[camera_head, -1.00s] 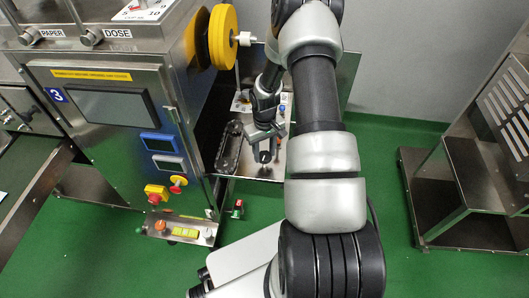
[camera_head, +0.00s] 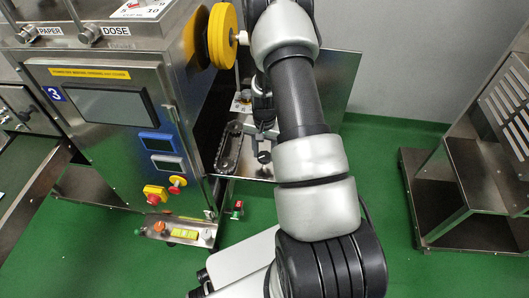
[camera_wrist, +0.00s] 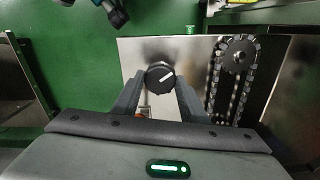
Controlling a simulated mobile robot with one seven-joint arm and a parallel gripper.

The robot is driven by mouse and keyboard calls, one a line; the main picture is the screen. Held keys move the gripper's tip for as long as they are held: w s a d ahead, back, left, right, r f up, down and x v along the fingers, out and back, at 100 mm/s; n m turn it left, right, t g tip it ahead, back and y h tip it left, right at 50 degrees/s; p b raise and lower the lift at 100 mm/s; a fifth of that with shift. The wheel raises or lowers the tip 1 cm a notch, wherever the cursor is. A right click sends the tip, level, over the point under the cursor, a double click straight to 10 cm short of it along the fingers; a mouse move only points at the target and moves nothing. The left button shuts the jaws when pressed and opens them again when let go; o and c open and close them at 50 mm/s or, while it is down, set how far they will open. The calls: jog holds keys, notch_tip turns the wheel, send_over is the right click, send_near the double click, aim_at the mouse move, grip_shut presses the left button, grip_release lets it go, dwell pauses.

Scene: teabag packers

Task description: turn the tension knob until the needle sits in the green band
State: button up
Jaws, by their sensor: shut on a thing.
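The black round knob (camera_wrist: 160,77) with a white pointer line sits on a bright metal plate in the wrist view. Its line points up and to the right. My gripper (camera_wrist: 160,86) has one finger on each side of the knob and is shut on it. In the head view the knob (camera_head: 264,157) shows small below my gripper (camera_head: 263,144), which is partly hidden by my arm. A needle and a green band cannot be made out in either view.
A chain on a sprocket (camera_wrist: 238,54) runs close to the right of the knob. The steel machine (camera_head: 110,110) with a yellow wheel (camera_head: 222,36) stands at left. A steel frame (camera_head: 460,180) stands at right, with green floor between.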

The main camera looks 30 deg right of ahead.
aim_at(264, 156)
jog(key=shift+m, duration=0.5)
jog(key=o, duration=1)
jog(key=shift+o, duration=0.2)
notch_tip(264, 156, up, 17)
jog(key=p, duration=0.4)
jog(key=shift+r, duration=0.2)
